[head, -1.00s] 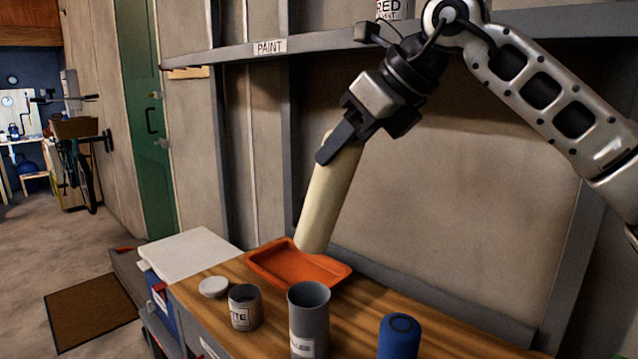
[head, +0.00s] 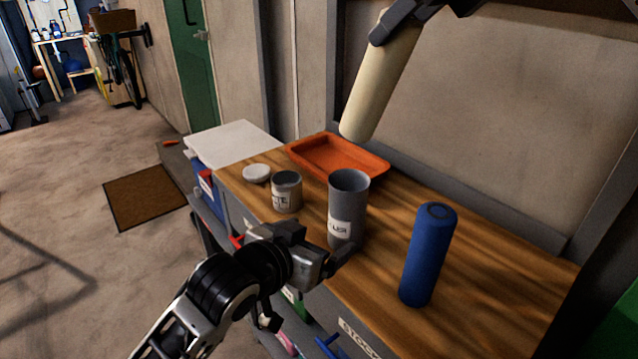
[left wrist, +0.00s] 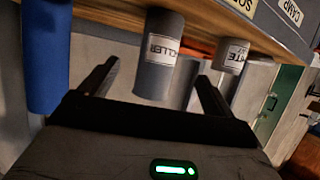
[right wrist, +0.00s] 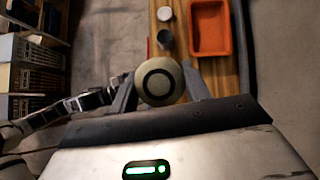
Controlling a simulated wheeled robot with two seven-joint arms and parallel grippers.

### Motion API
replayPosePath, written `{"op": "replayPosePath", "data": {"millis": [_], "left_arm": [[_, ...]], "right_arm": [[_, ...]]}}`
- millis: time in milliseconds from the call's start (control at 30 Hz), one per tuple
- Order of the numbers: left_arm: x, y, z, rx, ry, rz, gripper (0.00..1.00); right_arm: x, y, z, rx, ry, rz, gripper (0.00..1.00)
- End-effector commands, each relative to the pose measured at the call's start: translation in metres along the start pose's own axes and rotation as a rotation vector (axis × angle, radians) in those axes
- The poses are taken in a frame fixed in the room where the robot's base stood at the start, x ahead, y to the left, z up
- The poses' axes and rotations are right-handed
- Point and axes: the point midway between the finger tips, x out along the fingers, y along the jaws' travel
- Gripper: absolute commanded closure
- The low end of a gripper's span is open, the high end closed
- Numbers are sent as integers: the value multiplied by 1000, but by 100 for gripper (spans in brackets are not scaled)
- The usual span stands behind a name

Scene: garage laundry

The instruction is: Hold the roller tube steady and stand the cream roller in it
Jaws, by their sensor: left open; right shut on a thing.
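The grey roller tube (head: 347,205) stands upright and open-topped on the wooden bench, with a partly hidden white label. My left gripper (head: 340,258) is low at the bench's front edge beside the tube. In the left wrist view the tube (left wrist: 160,55) shows between the spread, open fingers (left wrist: 155,80), ahead of them; I cannot tell if either touches it. My right gripper (head: 397,25) is shut on the upper end of the cream roller (head: 378,88). The roller hangs tilted above the bench, clear of the tube. The right wrist view shows its round end (right wrist: 160,80) between the fingers.
A blue cylinder (head: 428,255) stands right of the tube. A grey labelled can (head: 286,192) and a white lid (head: 256,173) are left of it. An orange tray (head: 338,158) lies behind. The bench's right part (head: 510,270) is bare.

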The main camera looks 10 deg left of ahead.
Motion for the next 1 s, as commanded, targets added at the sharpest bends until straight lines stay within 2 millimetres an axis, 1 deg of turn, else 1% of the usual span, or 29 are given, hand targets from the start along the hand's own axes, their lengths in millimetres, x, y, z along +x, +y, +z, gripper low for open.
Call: {"op": "replayPosePath", "data": {"millis": [167,267,500,700,833,1000], "left_arm": [[15,0,-4,2,1,0,11],[32,0,-4,2,1,1,11],[79,0,-4,2,1,0,11],[107,1,-3,3,1,1,11],[116,0,-3,3,2,1,11],[119,0,-3,3,2,1,11]], "right_arm": [[0,0,0,0,-1,0,88],[0,0,0,0,-1,0,88],[0,0,0,0,-1,0,88],[0,0,0,0,-1,0,88],[0,0,0,0,-1,0,88],[0,0,0,0,-1,0,88]]}}
